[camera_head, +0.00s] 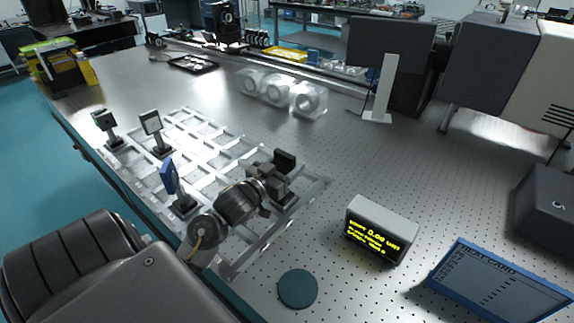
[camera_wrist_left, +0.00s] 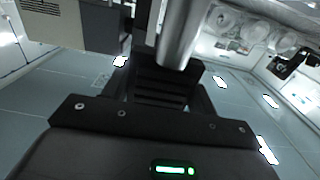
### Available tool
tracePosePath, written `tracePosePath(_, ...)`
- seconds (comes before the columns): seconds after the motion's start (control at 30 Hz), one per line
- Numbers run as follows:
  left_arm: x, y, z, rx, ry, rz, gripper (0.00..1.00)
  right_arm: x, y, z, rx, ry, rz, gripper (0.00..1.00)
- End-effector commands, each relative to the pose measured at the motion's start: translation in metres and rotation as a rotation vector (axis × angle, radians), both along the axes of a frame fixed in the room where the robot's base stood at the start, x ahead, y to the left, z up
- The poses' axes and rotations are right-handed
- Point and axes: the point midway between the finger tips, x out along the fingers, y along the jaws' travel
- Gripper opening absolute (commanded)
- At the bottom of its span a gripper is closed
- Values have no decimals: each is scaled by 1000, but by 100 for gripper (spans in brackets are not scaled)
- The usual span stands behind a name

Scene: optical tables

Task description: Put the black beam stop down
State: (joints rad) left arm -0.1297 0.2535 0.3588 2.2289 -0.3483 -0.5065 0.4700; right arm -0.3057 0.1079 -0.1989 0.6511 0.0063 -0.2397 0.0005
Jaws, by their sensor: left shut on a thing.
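The black beam stop (camera_head: 285,159) is at the right part of the silver lattice frame (camera_head: 235,141) in the head view. My left gripper (camera_head: 272,181) reaches in from the lower left and is shut on it. My right gripper is not in view.
A blue-faced optic (camera_head: 169,176) and two more mounts (camera_head: 152,124) (camera_head: 107,122) stand on the frame's left side. A display box (camera_head: 381,230), a blue-edged card (camera_head: 490,285) and a green disc (camera_head: 298,288) lie to the right and front. Clear rings (camera_head: 281,91) stand behind.

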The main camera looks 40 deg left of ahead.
Motion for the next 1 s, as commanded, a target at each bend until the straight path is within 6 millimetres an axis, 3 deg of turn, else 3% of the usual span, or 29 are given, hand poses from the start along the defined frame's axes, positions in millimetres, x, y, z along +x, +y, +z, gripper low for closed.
tracePosePath(0.03, 0, 0, -1, 0, -2, 0, 0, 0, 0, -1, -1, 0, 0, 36)
tracePosePath(0.07, 0, 0, -2, 0, 1, 0, 59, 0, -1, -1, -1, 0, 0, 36)
tracePosePath(0.2, 0, 0, -2, 0, 1, 0, 77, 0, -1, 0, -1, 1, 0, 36)
tracePosePath(0.57, -1, 0, 1, 0, 0, 0, 80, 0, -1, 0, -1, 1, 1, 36)
tracePosePath(0.67, -13, 0, -1, 0, 2, 1, 80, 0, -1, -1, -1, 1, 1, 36)
tracePosePath(1.0, -83, -2, -1, 1, 3, 1, 80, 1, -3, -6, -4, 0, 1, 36)
